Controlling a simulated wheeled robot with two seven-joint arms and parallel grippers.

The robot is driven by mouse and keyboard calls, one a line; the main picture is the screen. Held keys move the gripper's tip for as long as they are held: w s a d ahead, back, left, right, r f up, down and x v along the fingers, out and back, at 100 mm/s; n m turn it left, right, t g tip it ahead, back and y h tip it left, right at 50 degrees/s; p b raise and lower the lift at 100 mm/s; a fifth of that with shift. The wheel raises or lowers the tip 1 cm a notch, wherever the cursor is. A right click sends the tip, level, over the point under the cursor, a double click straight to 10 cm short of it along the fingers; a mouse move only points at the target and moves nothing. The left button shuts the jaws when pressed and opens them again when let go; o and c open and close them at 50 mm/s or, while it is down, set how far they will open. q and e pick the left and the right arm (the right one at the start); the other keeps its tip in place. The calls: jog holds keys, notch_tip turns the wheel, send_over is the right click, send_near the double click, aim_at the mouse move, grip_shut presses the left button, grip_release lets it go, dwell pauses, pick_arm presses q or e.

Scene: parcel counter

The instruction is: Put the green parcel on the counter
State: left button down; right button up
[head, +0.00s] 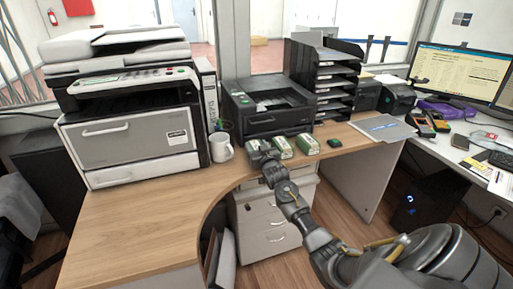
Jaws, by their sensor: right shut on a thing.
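The counter (140,222) is a curved wooden desk across the middle of the head view. My right gripper (262,154) is at its inner edge, shut on a small green-and-white box, the green parcel (253,145). My fingers hide part of the parcel. I cannot tell whether it touches the counter top. My left gripper is not in view.
Two similar green-and-white boxes (282,147) (307,145) stand just right of my gripper, with a small dark green item (335,142) beyond. A white mug (221,147) stands to the left. Printers (135,120) (268,105) stand behind. The left front counter is clear.

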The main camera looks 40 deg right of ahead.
jog(key=o, duration=0.7)
jog(key=shift+f, duration=0.1)
jog(key=shift+c, duration=0.2)
jog(key=o, duration=0.4)
jog(key=shift+o, duration=0.2)
jog(key=shift+r, duration=0.2)
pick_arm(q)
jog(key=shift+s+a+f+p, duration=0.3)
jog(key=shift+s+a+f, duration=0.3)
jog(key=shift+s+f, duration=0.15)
pick_arm(e)
jog(key=v, duration=1.2)
